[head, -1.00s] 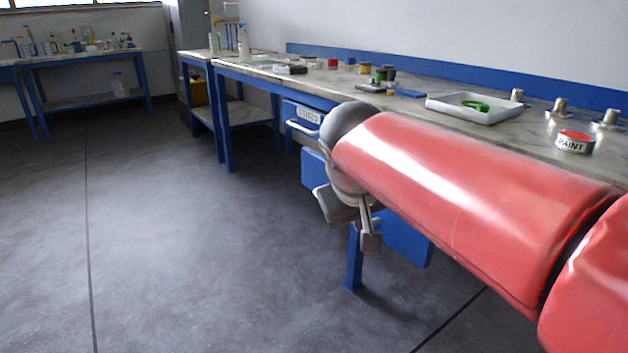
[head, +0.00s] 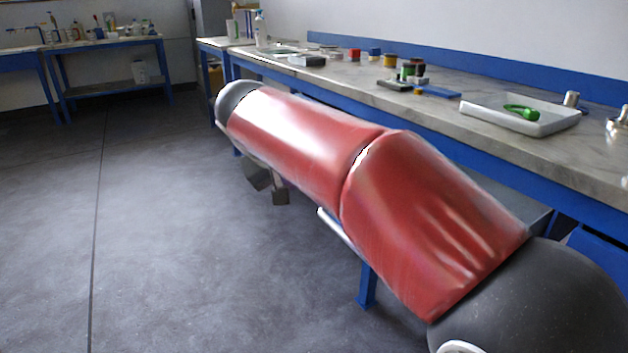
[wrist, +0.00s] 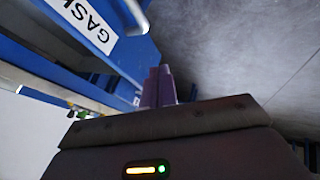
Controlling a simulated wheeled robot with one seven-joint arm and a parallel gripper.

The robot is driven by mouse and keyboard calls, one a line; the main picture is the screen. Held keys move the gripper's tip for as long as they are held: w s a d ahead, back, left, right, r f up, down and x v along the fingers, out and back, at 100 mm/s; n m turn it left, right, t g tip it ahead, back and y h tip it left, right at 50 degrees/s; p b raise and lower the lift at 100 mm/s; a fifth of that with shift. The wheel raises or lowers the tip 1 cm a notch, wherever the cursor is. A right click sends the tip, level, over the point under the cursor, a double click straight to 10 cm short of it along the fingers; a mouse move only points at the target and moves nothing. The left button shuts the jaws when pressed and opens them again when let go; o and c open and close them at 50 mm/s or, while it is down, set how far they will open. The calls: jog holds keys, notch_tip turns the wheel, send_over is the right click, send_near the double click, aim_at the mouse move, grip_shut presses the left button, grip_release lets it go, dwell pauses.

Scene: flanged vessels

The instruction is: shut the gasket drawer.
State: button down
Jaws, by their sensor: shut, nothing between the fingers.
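The gasket drawer (wrist: 118,52) shows at the upper left of the wrist view. It has a blue front, a white label (wrist: 85,20) of which "GASK" can be read, and a pale bar handle (wrist: 136,14). A dark gap shows between its front and the blue bench edge; how far out it stands I cannot tell. My gripper (wrist: 158,75) is shut and empty, its purplish fingers just beside the drawer front; contact is unclear. In the head view my red arm hides the fingertips and most of the drawer area.
The long bench (head: 440,95) runs along the wall, with a white tray (head: 520,118) holding a green item and several small containers. A pale bar (head: 337,228) shows below my arm. The floor (head: 150,250) on the left is clear.

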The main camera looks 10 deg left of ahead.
jog(key=w+d+f, duration=0.3)
jog(key=w+f, duration=0.4)
jog(key=w, duration=0.1)
jog(key=shift+d+f, duration=0.25)
jog(key=shift+w, duration=0.1)
